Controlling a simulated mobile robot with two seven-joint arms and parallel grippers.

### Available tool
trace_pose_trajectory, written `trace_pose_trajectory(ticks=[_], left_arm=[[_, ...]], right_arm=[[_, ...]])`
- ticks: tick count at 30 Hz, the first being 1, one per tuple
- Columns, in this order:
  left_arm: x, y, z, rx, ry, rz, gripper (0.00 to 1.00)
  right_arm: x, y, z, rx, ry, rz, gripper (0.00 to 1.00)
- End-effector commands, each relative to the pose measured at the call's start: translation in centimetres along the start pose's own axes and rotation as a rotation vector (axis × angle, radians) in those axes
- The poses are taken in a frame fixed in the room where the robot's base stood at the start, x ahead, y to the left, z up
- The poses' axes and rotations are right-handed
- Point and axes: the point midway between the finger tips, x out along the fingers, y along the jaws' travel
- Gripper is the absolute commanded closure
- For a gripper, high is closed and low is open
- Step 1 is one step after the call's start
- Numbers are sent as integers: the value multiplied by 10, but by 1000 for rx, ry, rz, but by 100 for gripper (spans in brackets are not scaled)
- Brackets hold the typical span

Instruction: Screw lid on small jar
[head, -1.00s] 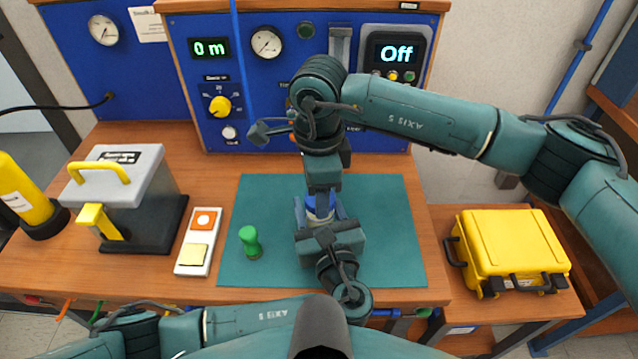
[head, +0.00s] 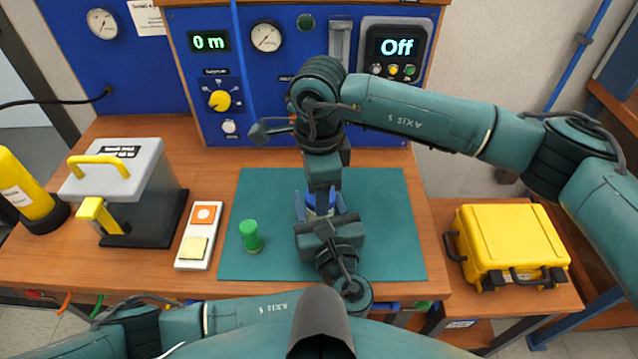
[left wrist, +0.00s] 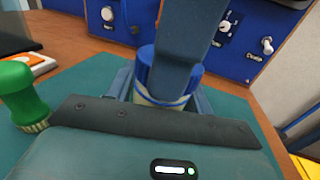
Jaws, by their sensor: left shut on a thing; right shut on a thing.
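The small jar stands on the green mat (head: 385,235), and its pale body (left wrist: 150,98) shows under the blue lid in the left wrist view. The blue lid (head: 311,202) sits on top of the jar; it also shows in the left wrist view (left wrist: 148,72). My left gripper (head: 321,209) reaches in from the front and is shut around the jar, one finger on each side. My right gripper (head: 322,194) comes down from above and is shut on the lid. Its finger hides part of the lid. I cannot tell how tightly the lid sits.
A green-handled object (head: 250,237) stands on the mat left of the jar. A white tray (head: 197,236) with orange and yellow pads lies beside the mat. A grey device (head: 130,185) stands further left. A yellow case (head: 512,245) is at right. The blue panel (head: 270,90) rises behind.

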Motion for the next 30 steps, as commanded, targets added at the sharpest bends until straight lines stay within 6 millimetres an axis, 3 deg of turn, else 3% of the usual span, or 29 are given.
trace_pose_trajectory(ticks=[1,2,8,30], left_arm=[[-1,0,-1,1,2,0,90],[-1,0,-1,1,2,0,100],[-1,0,-1,1,2,0,100],[0,0,-1,1,3,0,100]], right_arm=[[1,0,0,0,0,0,76],[2,0,0,0,0,0,76],[1,0,0,129,0,0,76],[2,-2,-2,1747,-1,3,76]])
